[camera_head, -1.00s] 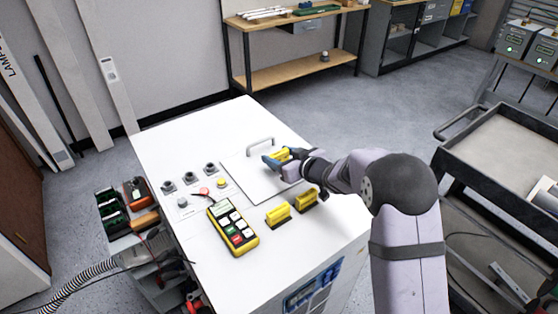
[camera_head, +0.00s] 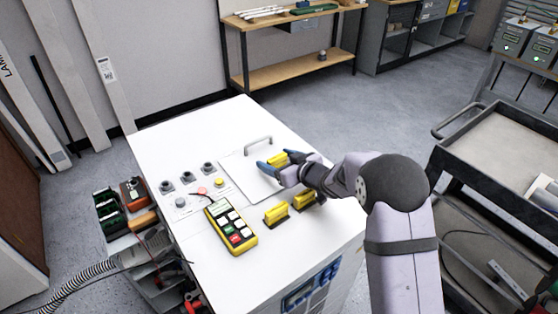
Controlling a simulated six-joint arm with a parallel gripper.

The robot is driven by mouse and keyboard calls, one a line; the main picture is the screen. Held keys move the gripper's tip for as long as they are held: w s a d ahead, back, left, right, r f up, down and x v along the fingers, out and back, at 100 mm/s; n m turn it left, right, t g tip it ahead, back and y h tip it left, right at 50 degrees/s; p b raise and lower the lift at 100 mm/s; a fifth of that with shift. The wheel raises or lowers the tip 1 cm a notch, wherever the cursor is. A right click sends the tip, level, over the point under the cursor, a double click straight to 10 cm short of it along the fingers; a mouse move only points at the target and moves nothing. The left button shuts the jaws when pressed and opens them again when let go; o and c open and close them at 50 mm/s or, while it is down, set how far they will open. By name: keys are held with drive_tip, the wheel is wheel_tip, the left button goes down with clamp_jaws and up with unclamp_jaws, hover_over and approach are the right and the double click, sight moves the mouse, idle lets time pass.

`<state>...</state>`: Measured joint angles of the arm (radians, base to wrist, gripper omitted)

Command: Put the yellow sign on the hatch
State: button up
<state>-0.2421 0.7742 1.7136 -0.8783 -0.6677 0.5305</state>
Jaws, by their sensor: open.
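The hatch (camera_head: 248,180) is a flat square panel with a grey bar handle (camera_head: 258,141) on the white cabinet top. A yellow sign (camera_head: 278,159) is at the hatch's right side, between the blue-tipped fingers of my gripper (camera_head: 281,162). The fingers are spread apart around it. The sign appears to rest on the hatch, but the fingers hide its lower part. Two similar yellow pieces with dark bases, one nearer the middle (camera_head: 276,214) and one to its right (camera_head: 304,201), stand on the cabinet in front of the hatch.
A yellow-black keypad controller (camera_head: 231,227) lies left of the yellow pieces. Several dark knobs (camera_head: 187,178) and a yellow button (camera_head: 219,182) sit left of the hatch. A dark cart (camera_head: 500,150) stands at the right. The cabinet's back left is bare.

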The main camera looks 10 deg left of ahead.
drive_tip(key=shift+r, duration=0.2)
drive_tip(key=v, duration=1.2)
drive_tip(key=shift+b, duration=0.35)
